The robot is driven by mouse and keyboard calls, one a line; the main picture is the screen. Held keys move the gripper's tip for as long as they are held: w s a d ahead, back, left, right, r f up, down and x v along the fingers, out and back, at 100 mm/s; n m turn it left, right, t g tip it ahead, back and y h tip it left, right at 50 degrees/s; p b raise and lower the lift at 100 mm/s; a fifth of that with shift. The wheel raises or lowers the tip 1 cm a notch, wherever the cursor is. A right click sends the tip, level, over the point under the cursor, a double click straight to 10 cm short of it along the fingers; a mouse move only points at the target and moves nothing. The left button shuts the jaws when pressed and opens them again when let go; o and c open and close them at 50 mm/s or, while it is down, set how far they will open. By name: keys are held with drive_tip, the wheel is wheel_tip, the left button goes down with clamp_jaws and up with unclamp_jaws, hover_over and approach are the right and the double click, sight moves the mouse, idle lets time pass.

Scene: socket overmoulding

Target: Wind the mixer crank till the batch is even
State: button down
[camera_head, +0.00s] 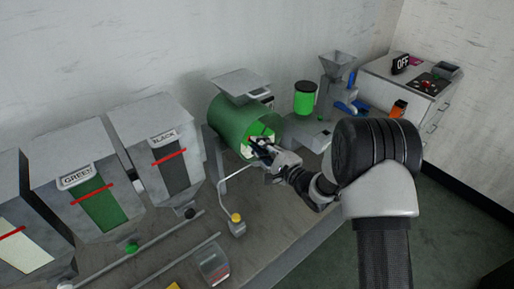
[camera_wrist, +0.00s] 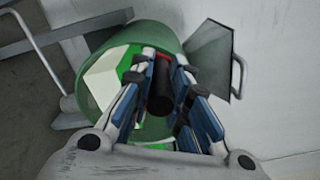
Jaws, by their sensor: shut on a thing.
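The mixer is a green see-through drum (camera_head: 232,125) on a grey frame, with its round mouth facing my arm.
Hoppers labelled GREEN (camera_head: 75,178) and BLACK (camera_head: 163,137) stand left. A green jar (camera_head: 305,98) and a funnelled machine (camera_head: 337,65) stand right of the drum.

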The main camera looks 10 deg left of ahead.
drive_tip(key=w+r, duration=0.1)
drive_tip(key=w+d+r+p, duration=0.1)
drive_tip(key=shift+d+r, duration=0.15)
drive_tip(key=shift+r, duration=0.2)
drive_tip(key=shift+w+d+r, duration=0.2)
drive_tip(key=shift+w+d, duration=0.1)
idle(0.5)
idle(0.3)
drive_tip(key=c, duration=1.6)
unclamp_jaws()
drive_tip(key=shift+f, duration=0.1)
drive_tip(key=shift+c, duration=0.2)
drive_tip(key=shift+o, duration=0.8)
drive_tip(key=shift+s+d, duration=0.1)
drive_tip(key=shift+f, duration=0.25)
